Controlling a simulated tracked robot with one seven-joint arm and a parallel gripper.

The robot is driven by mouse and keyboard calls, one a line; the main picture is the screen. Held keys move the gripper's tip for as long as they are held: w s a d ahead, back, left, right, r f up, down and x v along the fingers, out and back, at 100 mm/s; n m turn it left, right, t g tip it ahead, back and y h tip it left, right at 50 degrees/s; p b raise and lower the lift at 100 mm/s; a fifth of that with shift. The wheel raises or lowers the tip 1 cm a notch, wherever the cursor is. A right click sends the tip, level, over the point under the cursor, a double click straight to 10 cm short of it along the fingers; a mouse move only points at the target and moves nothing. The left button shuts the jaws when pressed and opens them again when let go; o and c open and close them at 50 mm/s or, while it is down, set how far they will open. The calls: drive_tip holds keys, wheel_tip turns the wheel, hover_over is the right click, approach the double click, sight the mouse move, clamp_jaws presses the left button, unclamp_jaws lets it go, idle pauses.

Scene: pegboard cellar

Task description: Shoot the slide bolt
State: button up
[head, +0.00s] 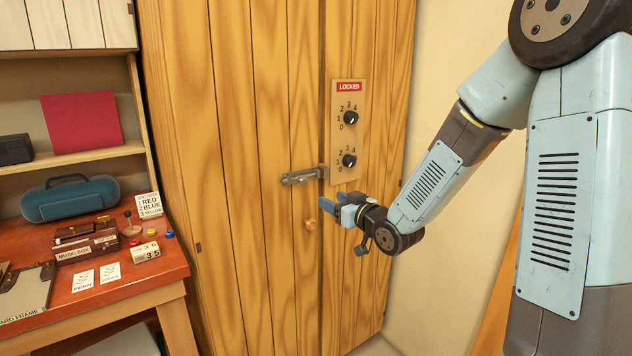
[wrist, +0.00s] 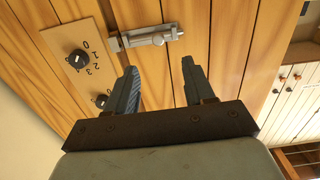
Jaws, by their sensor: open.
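A grey metal slide bolt (head: 303,176) lies horizontally across the seam of a wooden cupboard door (head: 265,120). In the wrist view the slide bolt (wrist: 150,38) shows beyond my fingertips, with a small knob near one end. Whether it bridges the seam fully I cannot tell. My gripper (head: 332,207) is open and empty, just below and to the right of the bolt in the head view. Its two fingers also show apart in the wrist view (wrist: 160,72), not touching the bolt. A small orange-brown knob (head: 311,224) sits on the door below the bolt.
A panel (head: 347,132) right of the bolt carries a red "LOCKED" sign (head: 349,87), an upper dial (head: 351,118) and a lower dial (head: 349,160). A red-topped desk (head: 120,285) at left holds a music box (head: 86,246), a blue case (head: 72,199) and cards. Space before the door is clear.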

sight(304, 182)
drive_tip(key=x, duration=1.4)
drive_tip(key=shift+w+d+r, duration=0.15)
drive_tip(key=shift+w+r, duration=0.1)
drive_tip(key=shift+r, duration=0.1)
clamp_jaws()
